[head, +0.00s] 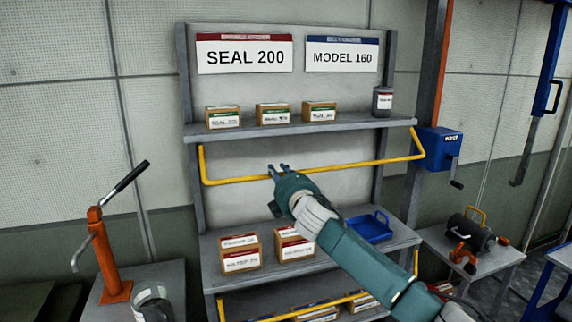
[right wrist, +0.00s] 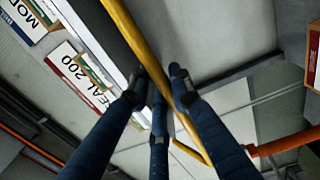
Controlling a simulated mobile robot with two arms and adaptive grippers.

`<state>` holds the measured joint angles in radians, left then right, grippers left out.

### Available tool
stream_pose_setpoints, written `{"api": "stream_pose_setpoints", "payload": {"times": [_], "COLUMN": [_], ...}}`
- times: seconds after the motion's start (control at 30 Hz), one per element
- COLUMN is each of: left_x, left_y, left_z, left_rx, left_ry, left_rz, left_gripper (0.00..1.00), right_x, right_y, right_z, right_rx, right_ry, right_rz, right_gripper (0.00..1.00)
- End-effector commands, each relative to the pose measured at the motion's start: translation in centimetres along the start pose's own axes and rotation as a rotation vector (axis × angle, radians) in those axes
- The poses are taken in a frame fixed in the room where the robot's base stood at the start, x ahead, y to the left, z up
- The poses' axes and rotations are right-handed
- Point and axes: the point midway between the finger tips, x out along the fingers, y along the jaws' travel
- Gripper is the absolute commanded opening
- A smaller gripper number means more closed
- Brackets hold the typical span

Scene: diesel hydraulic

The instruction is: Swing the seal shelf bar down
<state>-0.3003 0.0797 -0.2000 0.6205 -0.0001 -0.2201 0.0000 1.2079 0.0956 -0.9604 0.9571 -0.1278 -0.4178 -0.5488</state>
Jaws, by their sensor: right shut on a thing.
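The yellow seal shelf bar (head: 345,166) hangs in front of the upper shelf, below its front edge, with bent arms rising to the shelf at both ends. It slopes slightly, lower at the left. My right gripper (head: 278,170) reaches up from the lower right and is shut on the bar left of its middle. In the right wrist view the bar (right wrist: 126,28) runs between the fingers of the gripper (right wrist: 164,80). The sign reading SEAL 200 (head: 244,55) is above the upper shelf at the left. My left gripper is not in view.
The upper shelf (head: 270,132) holds several small boxes and a dark jar (head: 382,101). The lower shelf (head: 330,262) holds boxes and a blue tray (head: 369,228). A second yellow bar (head: 300,306) is below. An orange hand pump (head: 112,255) stands left.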

Motion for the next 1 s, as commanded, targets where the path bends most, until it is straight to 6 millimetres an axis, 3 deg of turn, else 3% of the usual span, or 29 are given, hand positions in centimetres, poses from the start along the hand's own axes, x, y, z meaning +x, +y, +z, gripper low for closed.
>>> {"api": "stream_pose_setpoints", "payload": {"times": [0.5,1.0], "left_x": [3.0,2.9], "left_y": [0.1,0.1], "left_z": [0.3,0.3], "left_rx": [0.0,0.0], "left_ry": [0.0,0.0], "left_rz": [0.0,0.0], "left_gripper": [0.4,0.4], "right_x": [2.7,2.8], "right_y": [-2.6,-2.8], "right_z": [0.1,0.2], "right_rx": [0.001,0.001], "right_ry": [-0.002,-0.002], "right_rz": [-0.003,-0.005], "right_gripper": [0.12,0.12]}}
